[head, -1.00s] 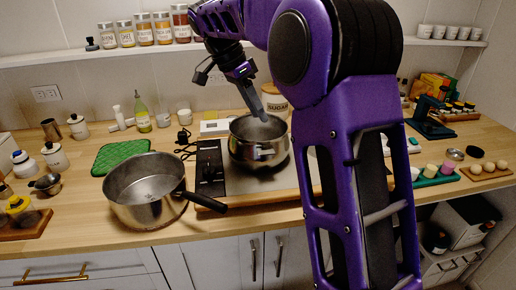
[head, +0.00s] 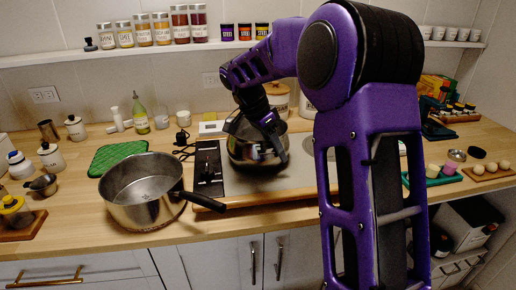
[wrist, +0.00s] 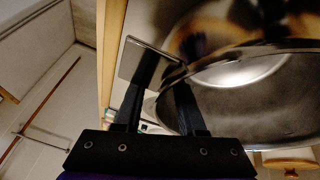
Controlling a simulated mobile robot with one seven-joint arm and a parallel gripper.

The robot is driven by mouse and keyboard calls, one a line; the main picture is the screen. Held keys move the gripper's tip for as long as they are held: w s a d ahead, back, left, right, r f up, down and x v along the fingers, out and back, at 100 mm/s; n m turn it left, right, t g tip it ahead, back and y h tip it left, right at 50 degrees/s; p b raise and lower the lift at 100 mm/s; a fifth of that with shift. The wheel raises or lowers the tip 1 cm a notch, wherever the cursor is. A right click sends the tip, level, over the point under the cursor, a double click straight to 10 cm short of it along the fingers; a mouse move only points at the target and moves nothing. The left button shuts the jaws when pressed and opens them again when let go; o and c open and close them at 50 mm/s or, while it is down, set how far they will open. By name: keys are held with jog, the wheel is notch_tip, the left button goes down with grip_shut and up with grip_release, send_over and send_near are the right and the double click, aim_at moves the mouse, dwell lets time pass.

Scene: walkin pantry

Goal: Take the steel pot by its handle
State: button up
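A round steel pot (head: 250,155) stands on the hob in the head view. My gripper (head: 273,128) is low over its right rim, and my arm hides part of that side. In the wrist view the pot's shiny wall and rim (wrist: 250,110) fill the right side. My two dark fingers (wrist: 168,80) stand apart there, with the rim close to the right finger. A flat grey metal piece (wrist: 143,62) shows by the left fingertip; I cannot tell whether it is the handle. No firm grip shows.
A wider steel pan (head: 142,198) with a long black handle (head: 205,201) stands left of the hob at the counter's front. A green mat (head: 118,156) lies behind it. Spice jars line the shelf (head: 140,52) above. Small trays and eggs (head: 478,169) are at the right.

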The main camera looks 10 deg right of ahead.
grip_shut()
dwell(1.4)
